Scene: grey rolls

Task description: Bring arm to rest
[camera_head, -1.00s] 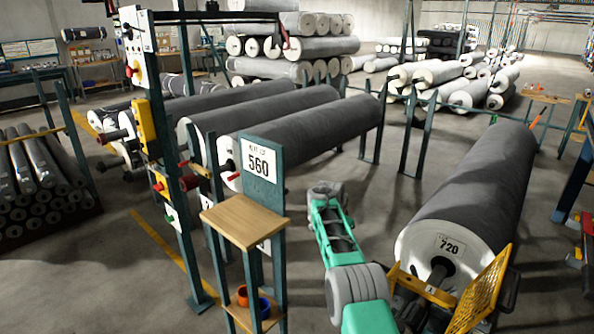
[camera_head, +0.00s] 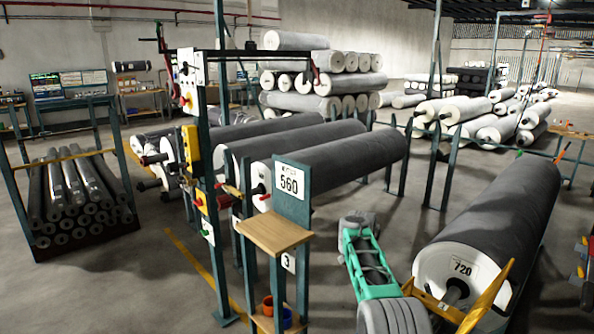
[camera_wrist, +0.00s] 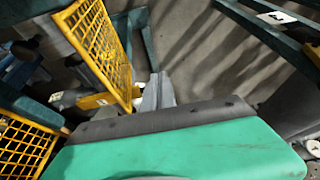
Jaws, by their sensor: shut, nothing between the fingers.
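My arm, green with grey joints, reaches up from the bottom of the head view, between the shelf stand and the roll marked 720. My gripper (camera_wrist: 156,92) shows in the wrist view as short grey fingers past the edge of a green housing. It is shut and holds nothing. Yellow mesh guards (camera_wrist: 103,50) are close to its left in that view. In the head view I cannot make out the gripper.
The large grey roll marked 720 (camera_head: 490,225) lies right of my arm, with a yellow guard (camera_head: 486,297) at its near end. A post with a wooden shelf (camera_head: 274,236) and a 560 sign (camera_head: 289,182) stands left. Open floor lies beyond my arm.

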